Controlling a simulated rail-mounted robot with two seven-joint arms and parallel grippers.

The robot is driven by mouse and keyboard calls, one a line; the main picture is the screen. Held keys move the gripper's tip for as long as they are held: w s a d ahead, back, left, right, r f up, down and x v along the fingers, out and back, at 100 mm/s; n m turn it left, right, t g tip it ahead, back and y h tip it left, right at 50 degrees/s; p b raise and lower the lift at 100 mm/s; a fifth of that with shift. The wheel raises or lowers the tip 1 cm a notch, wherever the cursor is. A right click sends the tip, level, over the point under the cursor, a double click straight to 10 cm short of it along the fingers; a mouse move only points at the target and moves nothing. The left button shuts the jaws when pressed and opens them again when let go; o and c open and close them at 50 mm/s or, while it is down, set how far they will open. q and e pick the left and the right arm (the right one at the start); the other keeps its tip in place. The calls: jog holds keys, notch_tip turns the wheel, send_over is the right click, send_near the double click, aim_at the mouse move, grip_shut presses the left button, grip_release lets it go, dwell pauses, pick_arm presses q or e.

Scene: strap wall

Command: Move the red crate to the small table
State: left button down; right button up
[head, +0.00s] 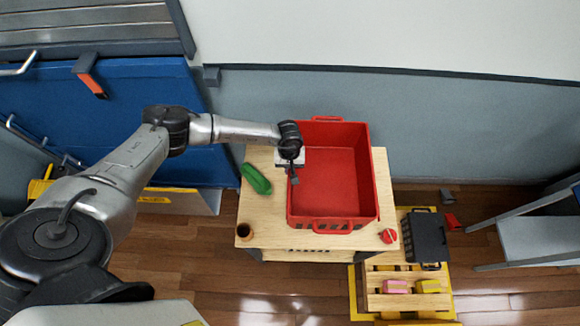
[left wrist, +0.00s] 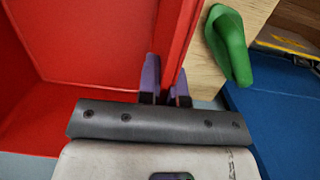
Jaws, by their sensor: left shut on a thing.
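The red crate (head: 335,183) is empty and upright on a light wooden table (head: 268,238) in the head view. It has a handle on its far side and another on its near side. My left gripper (head: 294,178) reaches in from the left to the crate's left wall. In the left wrist view, the fingers of the left gripper (left wrist: 165,92) stand on either side of the red crate's wall (left wrist: 172,50), shut on it. My right gripper is in neither view. I cannot tell whether this table is the small one.
A green object (head: 256,179), a dark brown cup (head: 244,230) and a red round item (head: 389,236) lie on the tabletop around the crate. A pallet (head: 395,301) with a black box (head: 424,236) stands at right. A grey-framed stand (head: 530,240) is at far right.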

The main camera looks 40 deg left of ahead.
pick_arm(q)
jog(key=shift+w, duration=0.1)
jog(key=shift+f, duration=0.1)
jog(key=c, duration=1.3)
grip_release()
